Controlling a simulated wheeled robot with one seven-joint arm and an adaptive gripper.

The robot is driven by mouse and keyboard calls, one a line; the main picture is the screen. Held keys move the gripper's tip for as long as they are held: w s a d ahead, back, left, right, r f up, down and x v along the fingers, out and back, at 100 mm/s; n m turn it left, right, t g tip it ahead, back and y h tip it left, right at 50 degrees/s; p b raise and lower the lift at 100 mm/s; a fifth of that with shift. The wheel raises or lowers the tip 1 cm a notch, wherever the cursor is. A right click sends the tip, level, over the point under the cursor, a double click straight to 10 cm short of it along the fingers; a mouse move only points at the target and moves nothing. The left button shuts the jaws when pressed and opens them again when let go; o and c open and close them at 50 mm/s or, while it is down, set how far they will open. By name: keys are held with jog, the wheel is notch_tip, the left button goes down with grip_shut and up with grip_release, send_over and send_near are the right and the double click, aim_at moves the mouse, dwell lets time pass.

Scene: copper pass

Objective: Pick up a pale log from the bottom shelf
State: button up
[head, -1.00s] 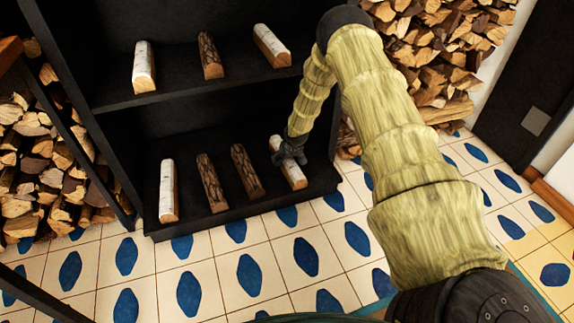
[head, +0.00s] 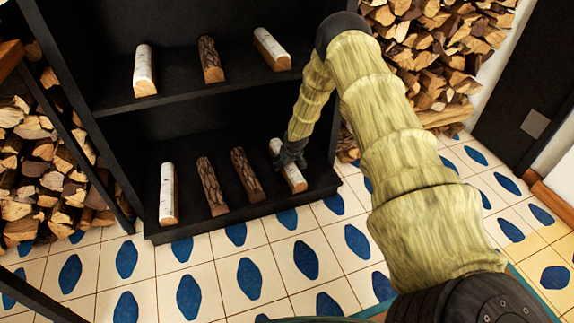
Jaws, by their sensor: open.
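The bottom shelf (head: 240,209) of a black shelf unit holds several logs in a row. A pale log (head: 294,178) lies at its right end, and my gripper (head: 291,163) is at this log, its open fingers over the middle and hiding part of it. I cannot tell whether the fingers touch it. Another pale log (head: 168,192) lies at the left end. Two dark-barked logs, one (head: 212,187) left of centre and one (head: 246,175) right of it, lie between them.
The upper shelf (head: 180,93) holds two pale logs (head: 145,70) (head: 271,48) and a dark log (head: 210,59). Split firewood is stacked at the left (head: 35,165) and right (head: 420,55). The patterned tile floor (head: 240,250) in front is clear.

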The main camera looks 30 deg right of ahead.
jog(key=c, duration=1.6)
jog(key=shift+r, duration=0.15)
jog(key=shift+c, duration=0.2)
